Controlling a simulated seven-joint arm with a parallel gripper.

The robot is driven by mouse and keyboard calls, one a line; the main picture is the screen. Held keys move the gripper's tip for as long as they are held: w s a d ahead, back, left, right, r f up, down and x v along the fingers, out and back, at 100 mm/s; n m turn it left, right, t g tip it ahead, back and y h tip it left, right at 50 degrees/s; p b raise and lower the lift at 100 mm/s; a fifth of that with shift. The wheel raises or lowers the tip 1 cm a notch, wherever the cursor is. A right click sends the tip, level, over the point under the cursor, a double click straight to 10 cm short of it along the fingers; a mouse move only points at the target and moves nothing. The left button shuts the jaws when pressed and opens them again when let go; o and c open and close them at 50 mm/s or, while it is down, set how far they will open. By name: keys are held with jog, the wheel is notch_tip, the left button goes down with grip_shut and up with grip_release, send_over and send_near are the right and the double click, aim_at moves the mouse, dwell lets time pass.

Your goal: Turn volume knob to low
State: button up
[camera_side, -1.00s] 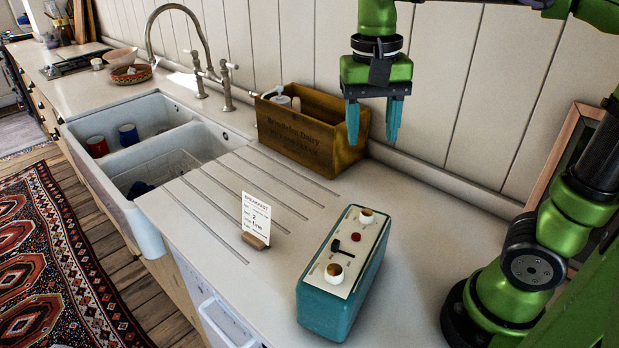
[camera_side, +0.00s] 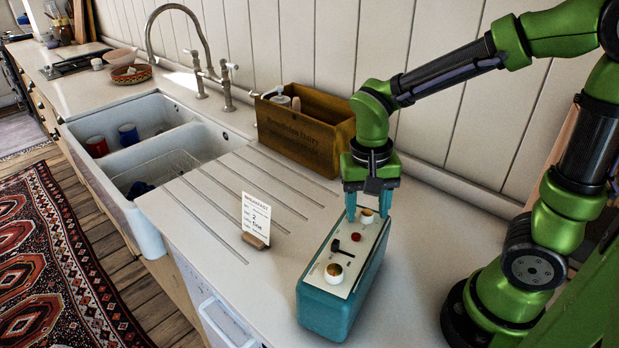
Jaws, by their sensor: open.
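A teal box-shaped device (camera_side: 340,302) with a cream top panel stands on the counter. Its panel carries a round cream-and-gold far knob (camera_side: 367,215), a red button (camera_side: 356,237), a dark lever (camera_side: 336,246) and a near knob (camera_side: 334,272). Labels are too small to read, so I cannot tell which knob is volume. My gripper (camera_side: 368,212) points down over the far end, its teal fingers open on either side of the far knob. Whether the fingers touch it I cannot tell.
A small card on a wooden stand (camera_side: 256,221) is left of the device. A wooden crate (camera_side: 306,135) stands behind, near the wall. A double sink (camera_side: 150,150) is at left.

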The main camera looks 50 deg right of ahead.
jog(key=shift+f, duration=0.15)
grip_shut()
jog(key=shift+n, duration=0.4)
jog(key=n, duration=1.1)
jog(key=shift+n+t, duration=0.3)
jog(key=shift+n, duration=2)
